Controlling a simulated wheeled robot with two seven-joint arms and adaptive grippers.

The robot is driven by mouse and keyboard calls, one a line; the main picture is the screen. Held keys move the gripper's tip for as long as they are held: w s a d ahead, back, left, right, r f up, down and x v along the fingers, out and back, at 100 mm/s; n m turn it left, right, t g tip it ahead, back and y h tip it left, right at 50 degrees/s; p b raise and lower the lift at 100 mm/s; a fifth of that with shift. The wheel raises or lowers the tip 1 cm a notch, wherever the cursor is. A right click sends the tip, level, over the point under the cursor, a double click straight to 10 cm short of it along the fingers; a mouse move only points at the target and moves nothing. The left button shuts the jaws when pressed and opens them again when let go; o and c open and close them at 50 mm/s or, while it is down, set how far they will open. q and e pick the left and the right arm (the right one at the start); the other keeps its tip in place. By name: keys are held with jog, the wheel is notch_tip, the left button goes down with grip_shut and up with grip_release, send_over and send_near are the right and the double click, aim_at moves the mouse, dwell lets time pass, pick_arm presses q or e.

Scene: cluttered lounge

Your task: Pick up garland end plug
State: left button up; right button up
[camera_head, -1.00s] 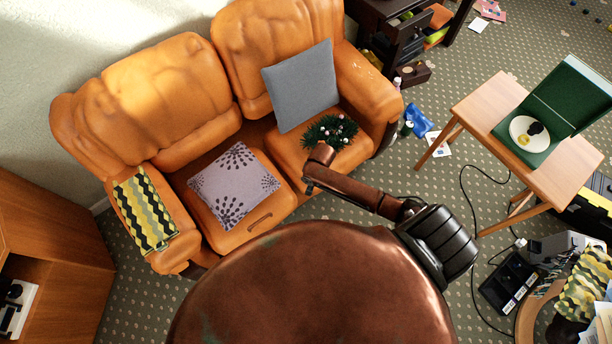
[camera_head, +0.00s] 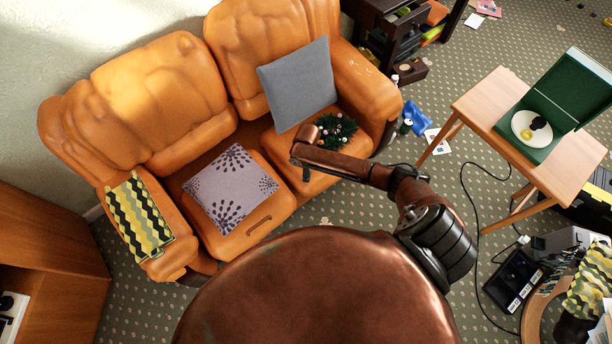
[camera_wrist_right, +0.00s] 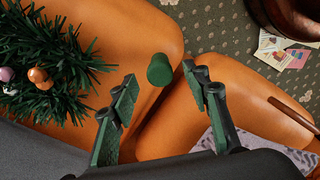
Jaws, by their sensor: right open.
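A small dark green cylinder, apparently the garland end plug (camera_wrist_right: 160,69), lies on or over the orange seat in the right wrist view. The green garland (camera_wrist_right: 45,65) with small baubles is to its left; the garland also shows on the sofa's right seat in the head view (camera_head: 338,130). My right gripper (camera_wrist_right: 158,76) is open with green-padded fingers on either side of the plug, its tips near it. I cannot tell the remaining depth. In the head view the end of my right arm (camera_head: 302,150) is over the sofa, beside the garland. My left gripper is not in view.
A grey cushion (camera_head: 298,84) leans behind the garland on the sofa. A patterned cushion (camera_head: 230,188) lies on the left seat. A side table (camera_head: 488,98) with a green record player (camera_head: 540,130) stands right. A cable (camera_head: 464,190) runs over the carpet.

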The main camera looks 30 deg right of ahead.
notch_tip(320, 180, down, 3)
jog(key=shift+f+b, duration=0.15)
jog(key=shift+b, duration=0.35)
jog(key=c, duration=1)
jog(key=shift+c, duration=0.2)
